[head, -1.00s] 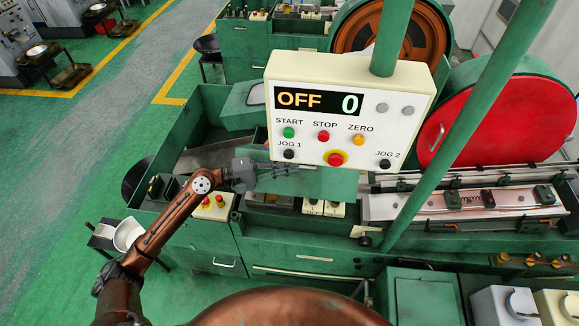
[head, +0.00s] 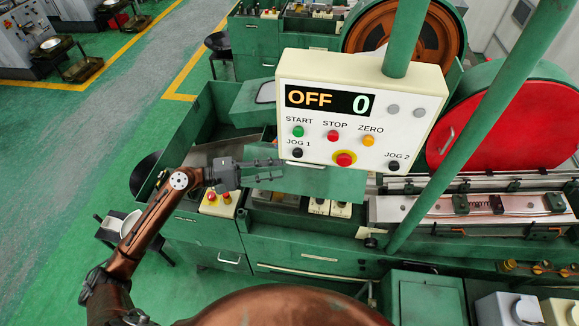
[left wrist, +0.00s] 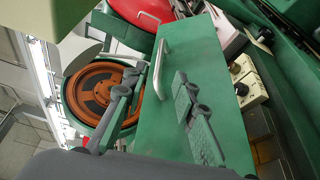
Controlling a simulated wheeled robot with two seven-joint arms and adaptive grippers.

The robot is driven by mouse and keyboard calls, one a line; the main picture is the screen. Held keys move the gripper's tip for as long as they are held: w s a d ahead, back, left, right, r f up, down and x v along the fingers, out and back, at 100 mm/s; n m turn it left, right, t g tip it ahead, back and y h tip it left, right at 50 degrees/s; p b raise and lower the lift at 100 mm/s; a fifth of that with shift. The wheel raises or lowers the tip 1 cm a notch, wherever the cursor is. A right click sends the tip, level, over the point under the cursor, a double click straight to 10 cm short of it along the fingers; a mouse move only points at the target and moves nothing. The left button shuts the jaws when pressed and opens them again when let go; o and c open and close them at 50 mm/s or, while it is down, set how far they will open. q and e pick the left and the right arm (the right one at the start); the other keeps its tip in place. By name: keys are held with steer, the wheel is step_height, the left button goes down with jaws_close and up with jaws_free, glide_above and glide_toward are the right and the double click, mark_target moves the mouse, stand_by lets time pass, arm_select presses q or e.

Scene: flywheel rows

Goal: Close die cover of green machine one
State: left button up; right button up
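The die cover, a flat green panel (head: 325,184), sits below the control box in the head view, whose lower edge partly hides it. In the left wrist view the green cover (left wrist: 225,75) fills the middle and has a pale bar handle (left wrist: 160,70) on its edge. My left gripper (head: 282,170) is left of and partly over the cover's left end. Its two grey fingers are apart in the left wrist view (left wrist: 158,95), with the handle showing between and beyond them; I see no contact. My right gripper is not in view.
The control box (head: 420,130) on green posts reads OFF and 0 and hangs close above my left gripper. A red round guard (head: 510,125) and a die rail (head: 480,206) are at right. Switch boxes (head: 217,204) sit below my left gripper.

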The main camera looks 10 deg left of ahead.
arm_select(q)
steer(key=shift+v, duration=2.25)
steer(key=shift+d, duration=0.1)
steer(key=shift+c, duration=0.4)
